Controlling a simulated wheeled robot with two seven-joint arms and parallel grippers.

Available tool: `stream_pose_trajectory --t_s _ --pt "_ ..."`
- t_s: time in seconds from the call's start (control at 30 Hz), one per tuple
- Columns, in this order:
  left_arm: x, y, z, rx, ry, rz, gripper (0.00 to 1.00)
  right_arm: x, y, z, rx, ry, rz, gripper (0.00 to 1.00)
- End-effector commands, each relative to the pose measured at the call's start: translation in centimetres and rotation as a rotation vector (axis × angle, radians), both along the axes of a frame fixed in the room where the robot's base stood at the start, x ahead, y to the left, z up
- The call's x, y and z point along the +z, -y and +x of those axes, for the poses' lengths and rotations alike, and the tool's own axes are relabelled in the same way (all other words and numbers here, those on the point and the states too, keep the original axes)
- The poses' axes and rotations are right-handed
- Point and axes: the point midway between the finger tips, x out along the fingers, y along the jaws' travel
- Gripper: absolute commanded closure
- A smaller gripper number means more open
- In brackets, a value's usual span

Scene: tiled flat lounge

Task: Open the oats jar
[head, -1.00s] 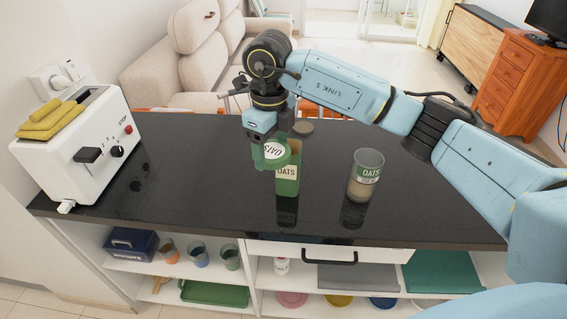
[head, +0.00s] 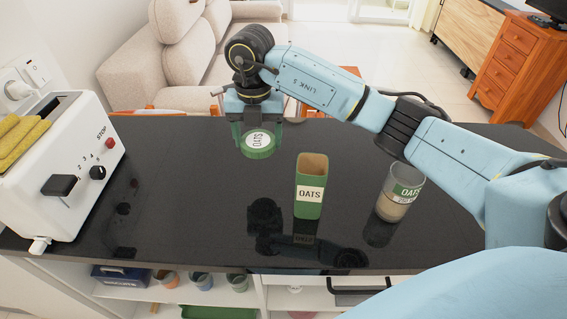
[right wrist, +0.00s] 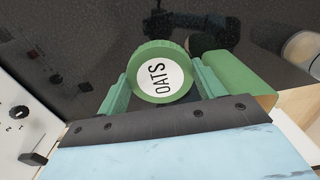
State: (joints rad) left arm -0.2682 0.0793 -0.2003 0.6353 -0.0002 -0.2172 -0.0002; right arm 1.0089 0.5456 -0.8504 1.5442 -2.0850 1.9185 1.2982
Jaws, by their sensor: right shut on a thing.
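The oats jar (head: 402,190) is a clear round glass labelled OATS, part filled with pale oats, upright on the dark counter with its top uncovered. It also shows at the upper right edge of the right wrist view (right wrist: 302,48). My right gripper (head: 257,132) is shut on a round green lid (head: 257,145) with a white OATS label, held above the counter, left of the jar and apart from it. The lid sits between the green fingers in the right wrist view (right wrist: 160,72). My left gripper is not in view.
A tall green OATS container (head: 310,195) with an open top stands between the lid and the jar. A white toaster (head: 65,165) with yellow pieces on top is at the left. The counter (head: 185,190) between toaster and green container is clear.

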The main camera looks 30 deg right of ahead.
Motion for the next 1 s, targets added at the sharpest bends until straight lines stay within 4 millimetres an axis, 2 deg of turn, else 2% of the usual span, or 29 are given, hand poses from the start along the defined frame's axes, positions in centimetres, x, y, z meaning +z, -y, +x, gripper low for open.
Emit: stream_pose_trajectory --t_s 0.03,0.1,0.17,0.3,0.4,0.53,0.67,0.8,0.9,1.0 --pt "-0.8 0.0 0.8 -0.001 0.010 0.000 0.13 -1.3 0.0 0.0 0.000 0.000 0.002 0.59" --pt "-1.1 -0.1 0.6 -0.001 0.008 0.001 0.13 -2.1 0.0 0.0 0.001 0.001 0.000 0.59" --pt "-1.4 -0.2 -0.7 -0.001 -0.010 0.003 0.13 -2.7 0.0 0.0 0.002 0.001 0.001 0.59" --pt "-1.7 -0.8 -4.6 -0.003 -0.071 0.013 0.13 -5.2 0.0 -0.1 0.002 -0.001 0.000 0.59" --pt "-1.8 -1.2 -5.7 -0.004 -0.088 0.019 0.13 -7.0 0.0 -0.1 0.002 0.000 0.000 0.59" --pt "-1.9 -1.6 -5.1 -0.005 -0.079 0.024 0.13 -8.3 0.0 -0.1 0.003 0.002 0.001 0.59" --pt "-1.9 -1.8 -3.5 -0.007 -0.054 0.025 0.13 -9.3 0.0 -0.1 0.002 0.002 0.001 0.59" --pt "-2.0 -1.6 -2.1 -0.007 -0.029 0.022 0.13 -11.3 0.0 -0.1 0.003 0.001 0.001 0.59" --pt "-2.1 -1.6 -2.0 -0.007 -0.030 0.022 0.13 -12.3 0.0 -0.1 0.003 0.001 0.000 0.59" --pt "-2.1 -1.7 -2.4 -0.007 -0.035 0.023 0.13 -12.3 0.0 -0.1 0.003 0.004 0.001 0.59"
